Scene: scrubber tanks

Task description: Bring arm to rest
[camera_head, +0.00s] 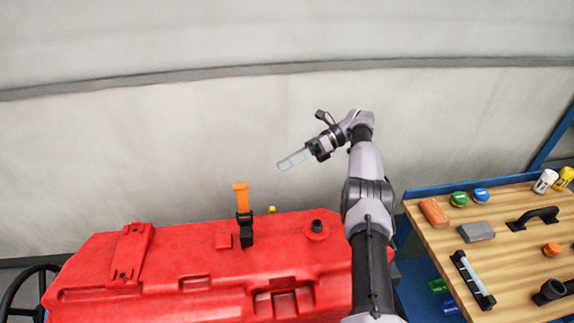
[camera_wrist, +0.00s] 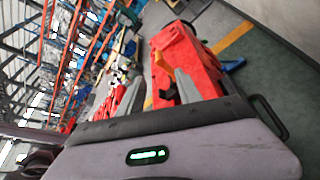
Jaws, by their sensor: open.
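My arm reaches up from the lower right of the head view, bent at the top. My gripper (camera_head: 285,164) points left and slightly down in the air, in front of the pale wall and above the red scrubber tank (camera_head: 190,283). In the wrist view its two grey fingers (camera_wrist: 158,82) stand apart with nothing held between them. The red tank also shows beyond the fingers in the wrist view (camera_wrist: 188,52), well apart from them. An orange-topped black lever (camera_head: 242,200) stands upright on the tank. My arm hides part of the tank's right end.
A wooden-topped bench (camera_head: 510,250) stands at the right, holding an orange block (camera_head: 434,212), a grey block (camera_head: 477,231), a black handle (camera_head: 533,216), caps and bottles. A black wheel (camera_head: 25,296) is at the lower left. Air around the gripper is clear.

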